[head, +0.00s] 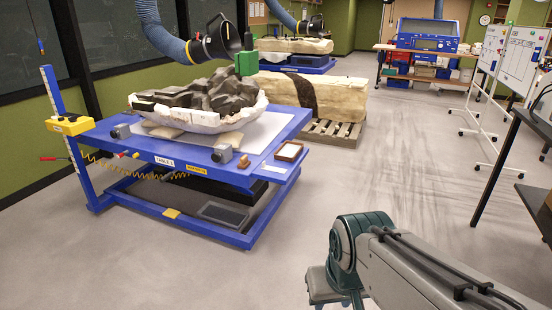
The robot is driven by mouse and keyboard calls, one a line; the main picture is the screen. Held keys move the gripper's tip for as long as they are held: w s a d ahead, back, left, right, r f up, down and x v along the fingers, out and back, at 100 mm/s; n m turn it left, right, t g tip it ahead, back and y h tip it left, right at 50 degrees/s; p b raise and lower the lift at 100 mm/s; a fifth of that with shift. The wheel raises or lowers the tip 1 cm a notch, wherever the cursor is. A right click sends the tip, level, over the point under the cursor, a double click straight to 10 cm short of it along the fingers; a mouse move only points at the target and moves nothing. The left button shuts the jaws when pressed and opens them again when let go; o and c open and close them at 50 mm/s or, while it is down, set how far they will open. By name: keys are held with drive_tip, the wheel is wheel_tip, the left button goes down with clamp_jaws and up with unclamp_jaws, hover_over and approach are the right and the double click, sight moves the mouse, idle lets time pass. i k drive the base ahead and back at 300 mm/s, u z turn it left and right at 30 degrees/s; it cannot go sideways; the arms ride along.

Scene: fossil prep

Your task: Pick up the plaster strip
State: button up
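I cannot make out a separate plaster strip in the head view. A dark fossil block (212,92) sits in a white, broken-edged plaster jacket (195,120) on the blue table (213,175). I cannot tell whether any loose strip lies among its pale edge pieces. My arm shows at the lower right, on the near side of the table and apart from it. My gripper's fingers are not visible.
A small wooden-framed tray (289,151) sits at the table's right corner. A blue hose with a black hood (215,42) hangs over the fossil. A large plaster block (340,95) stands on a pallet behind. Whiteboards (520,55) stand right. The middle floor is clear.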

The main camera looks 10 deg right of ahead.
sight(275, 170)
drive_tip(key=z, duration=0.5)
drive_tip(key=i, duration=1.8)
drive_tip(key=u, duration=0.55)
drive_tip(key=i, duration=1.35)
drive_tip(key=u, duration=0.75)
